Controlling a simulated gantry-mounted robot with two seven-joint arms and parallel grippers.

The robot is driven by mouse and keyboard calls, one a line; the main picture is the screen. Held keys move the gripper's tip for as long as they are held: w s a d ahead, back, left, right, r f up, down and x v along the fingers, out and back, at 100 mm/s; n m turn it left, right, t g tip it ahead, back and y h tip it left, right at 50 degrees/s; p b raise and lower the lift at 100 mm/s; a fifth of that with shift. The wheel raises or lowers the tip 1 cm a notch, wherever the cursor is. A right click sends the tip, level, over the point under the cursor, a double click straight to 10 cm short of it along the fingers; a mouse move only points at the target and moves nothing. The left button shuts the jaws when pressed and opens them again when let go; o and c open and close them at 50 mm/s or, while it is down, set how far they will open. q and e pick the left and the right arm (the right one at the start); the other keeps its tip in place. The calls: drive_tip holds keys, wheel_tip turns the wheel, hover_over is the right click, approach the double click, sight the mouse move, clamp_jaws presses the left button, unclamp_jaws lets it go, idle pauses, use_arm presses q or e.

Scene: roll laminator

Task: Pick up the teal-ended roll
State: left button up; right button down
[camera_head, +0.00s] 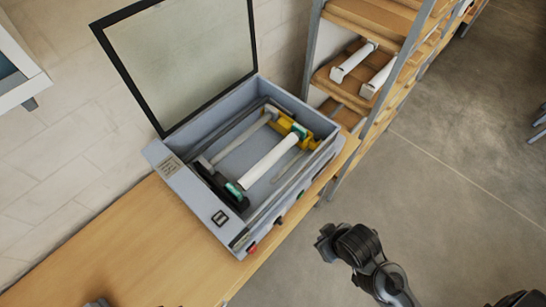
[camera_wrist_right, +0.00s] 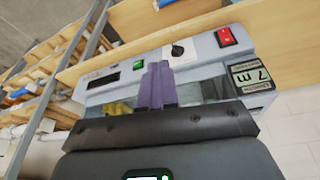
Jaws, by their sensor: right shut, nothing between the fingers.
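The teal-ended roll (camera_head: 268,163) is a white cylinder with teal ends, lying inside the open grey laminator (camera_head: 177,183) in the head view. Its upper end is near a yellow bracket (camera_head: 283,122); its lower end is beside a black part. I cannot tell whether the ends sit in holders. My right gripper (camera_wrist_right: 157,84) has its purple fingers shut and empty in front of the laminator's front panel. In the head view my right arm is at the lower right, apart from the roll. My left gripper is not clearly in view; only a small dark piece shows at the bottom edge.
The laminator's framed lid (camera_head: 187,55) stands open at the back. The laminator rests on a wooden table (camera_head: 135,250). Its panel has a red switch (camera_wrist_right: 225,37) and a black knob (camera_wrist_right: 178,51). A shelf rack (camera_head: 345,90) with white rolls stands behind. Open floor lies at right.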

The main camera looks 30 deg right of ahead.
drive_tip(key=c, duration=1.8)
unclamp_jaws()
drive_tip(key=o, duration=1.4)
drive_tip(key=shift+w, duration=0.1)
